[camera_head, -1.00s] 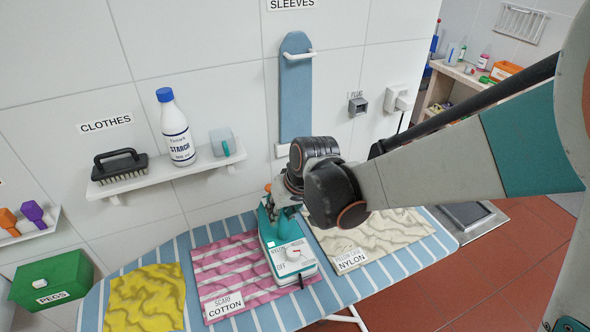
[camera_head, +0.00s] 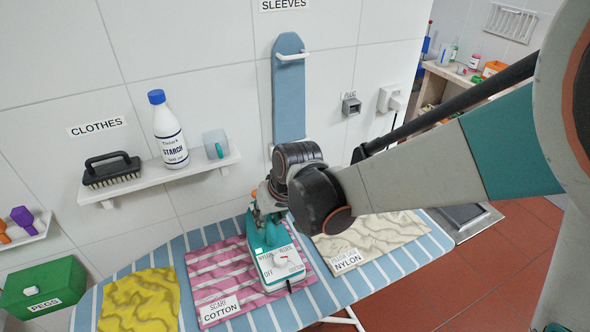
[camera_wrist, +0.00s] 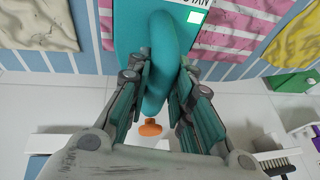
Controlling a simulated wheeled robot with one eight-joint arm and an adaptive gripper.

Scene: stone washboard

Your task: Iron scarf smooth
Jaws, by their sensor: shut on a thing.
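The teal iron (camera_head: 258,232) has a white rear panel with a dial and the words OFF, NYLON and COTTON. I cannot read the dial's setting. My gripper (camera_wrist: 160,80) is shut on the iron's handle (camera_wrist: 175,50). The pink-and-white striped scarf (camera_head: 213,272), labelled SCARF COTTON, lies on the blue striped ironing board (camera_head: 84,312). The iron is over the scarf's right part and appears to rest on it. The iron hides part of the scarf. The scarf's visible left part looks fairly flat. In the wrist view the scarf (camera_wrist: 240,30) shows on both sides of the iron.
A wrinkled yellow cloth (camera_head: 140,302) lies left of the scarf. A wrinkled cream cloth labelled NYLON (camera_head: 375,237) lies to its right. A wall shelf (camera_head: 205,168) above holds a brush (camera_head: 111,170), starch bottle (camera_head: 169,130) and cup. A green PEGS box (camera_head: 44,287) is at left.

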